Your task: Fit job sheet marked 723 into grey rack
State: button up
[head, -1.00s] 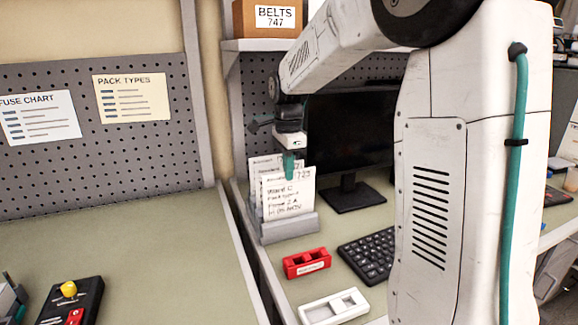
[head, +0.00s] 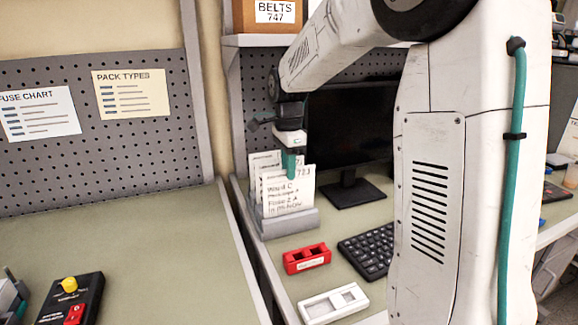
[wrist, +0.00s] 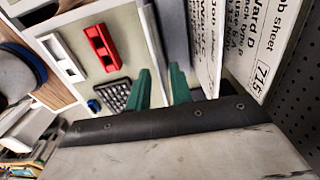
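The job sheet marked 723 (head: 290,197) is a white card reading "Ward C". It stands upright at the front of the grey rack (head: 290,225), with its lower edge behind the front lip. Further sheets (head: 259,165) stand behind it; one marked 715 (wrist: 262,70) shows in the wrist view. My gripper (head: 291,172) points down at the top edge of the 723 sheet, one teal finger in front of its face. In the wrist view the gripper's fingers (wrist: 160,92) are apart, with a visible gap. The sheet's foot in its slot is hidden.
A red block (head: 306,259), a white tray (head: 334,304) and a keyboard (head: 370,253) lie in front of the rack. A monitor (head: 348,135) stands to its right. A pegboard is close behind, and a shelf with a belts box (head: 268,15) is above.

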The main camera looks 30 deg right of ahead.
notch_tip(320, 180, up, 8)
jog(key=shift+f, duration=0.1)
dwell(0.6)
dwell(0.3)
